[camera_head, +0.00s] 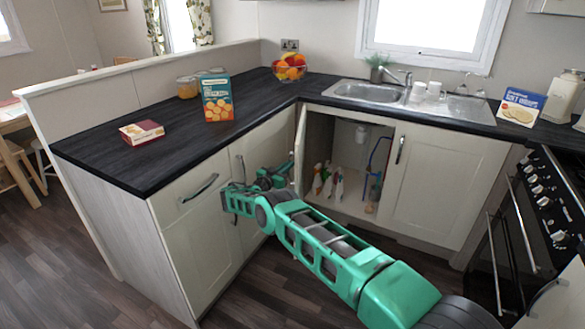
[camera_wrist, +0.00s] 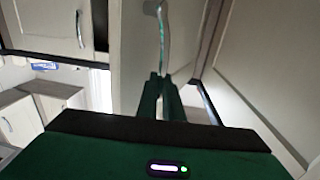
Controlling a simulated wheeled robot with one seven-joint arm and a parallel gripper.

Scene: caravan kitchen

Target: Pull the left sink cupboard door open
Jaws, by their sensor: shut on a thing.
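The left sink cupboard door (camera_head: 300,140) stands wide open, swung out to the left and seen nearly edge-on in the head view. In the wrist view its pale face (camera_wrist: 132,45) fills the upper middle, with the metal handle (camera_wrist: 161,30) running down toward my fingertips. My gripper (camera_head: 286,167) is on the door's left side, at its handle side. In the wrist view my gripper (camera_wrist: 161,84) has its two dark fingers close together, shut on the lower part of the handle. In the head view the handle is hidden behind my gripper. The cupboard's inside (camera_head: 345,165) is exposed.
Bottles (camera_head: 328,183) and a blue pipe stand inside the cupboard. The right sink cupboard door (camera_head: 440,185) is closed. Left base units (camera_head: 200,245) stand close to my gripper and forearm. An oven (camera_head: 525,240) stands at the right. Open floor (camera_head: 265,290) lies in front.

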